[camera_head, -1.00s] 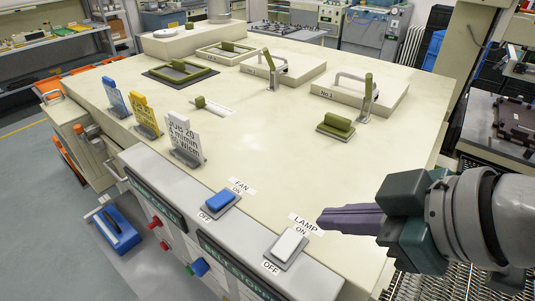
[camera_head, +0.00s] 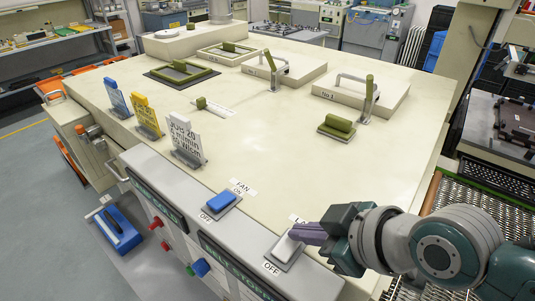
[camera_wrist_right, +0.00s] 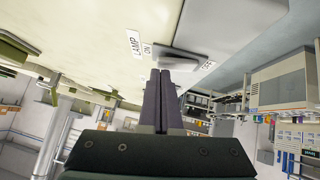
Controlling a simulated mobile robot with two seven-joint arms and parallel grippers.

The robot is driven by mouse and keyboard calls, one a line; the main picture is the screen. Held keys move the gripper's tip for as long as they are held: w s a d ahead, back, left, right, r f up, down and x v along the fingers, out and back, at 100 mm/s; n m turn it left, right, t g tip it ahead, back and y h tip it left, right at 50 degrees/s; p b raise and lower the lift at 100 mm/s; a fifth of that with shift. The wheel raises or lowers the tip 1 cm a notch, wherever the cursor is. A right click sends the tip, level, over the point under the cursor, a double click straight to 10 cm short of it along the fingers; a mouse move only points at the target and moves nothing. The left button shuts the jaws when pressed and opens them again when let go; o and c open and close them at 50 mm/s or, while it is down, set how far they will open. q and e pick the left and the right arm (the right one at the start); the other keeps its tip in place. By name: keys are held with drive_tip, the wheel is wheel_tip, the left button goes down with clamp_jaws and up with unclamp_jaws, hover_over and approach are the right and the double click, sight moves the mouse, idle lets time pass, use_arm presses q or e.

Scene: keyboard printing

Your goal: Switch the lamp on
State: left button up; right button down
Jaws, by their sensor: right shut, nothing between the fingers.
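The lamp switch is a white rocker (camera_head: 284,249) on a grey plate at the front edge of the cream worktop, with the OFF label (camera_head: 271,268) on its near side. The LAMP and ON labels at its far side are mostly covered by my right gripper in the head view, but show in the wrist view (camera_wrist_right: 139,46). My right gripper (camera_head: 294,234) is shut and empty. Its purple fingertips are at the ON end of the rocker; I cannot tell whether they touch. In the wrist view the fingertips (camera_wrist_right: 175,76) overlap the switch (camera_wrist_right: 182,60). My left gripper is not in view.
The blue fan switch (camera_head: 221,202) sits left of the lamp switch. Red, green and blue buttons (camera_head: 201,267) are on the front panel. Signs (camera_head: 186,138), a green-handled block (camera_head: 337,127) and lidded boxes (camera_head: 357,95) stand farther back. The worktop's middle is clear.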

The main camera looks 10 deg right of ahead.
drive_tip(key=shift+w+d+f+b, duration=0.15)
drive_tip(key=shift+d+f+b, duration=0.05)
drive_tip(key=shift+f+b, duration=0.5)
drive_tip(key=shift+r, duration=0.25)
drive_tip(key=shift+a+p, duration=0.1)
drive_tip(key=shift+p, duration=0.3)
drive_tip(key=shift+s+a+r+p, duration=0.25)
drive_tip(key=shift+s+p, duration=0.1)
drive_tip(key=shift+s+a, duration=0.2)
drive_tip(key=shift+a, duration=0.1)
drive_tip(key=shift+r+p, duration=0.15)
drive_tip(key=shift+p, duration=0.15)
